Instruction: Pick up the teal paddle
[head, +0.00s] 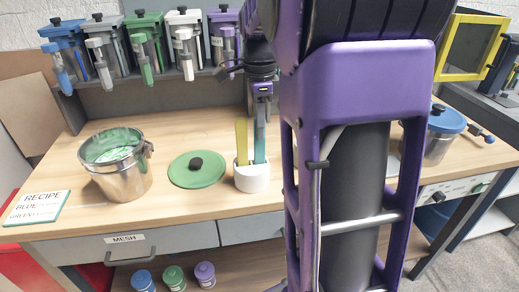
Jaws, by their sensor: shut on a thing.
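The teal paddle (260,143) stands upright in a white holder (252,180) on the wooden bench. My gripper (262,97) is directly above the holder, pointing down, and is shut on the upper end of the teal paddle. The paddle's lower end is hidden inside the holder. A yellow paddle (241,140) stands just left of the teal one in the same holder.
A green lid (197,169) and an open steel pot (122,175) are left of the holder. A blue-lidded pot (441,138) stands at right, partly behind my arm. Dispensers (146,50) line the back shelf. A recipe card (38,207) lies at left.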

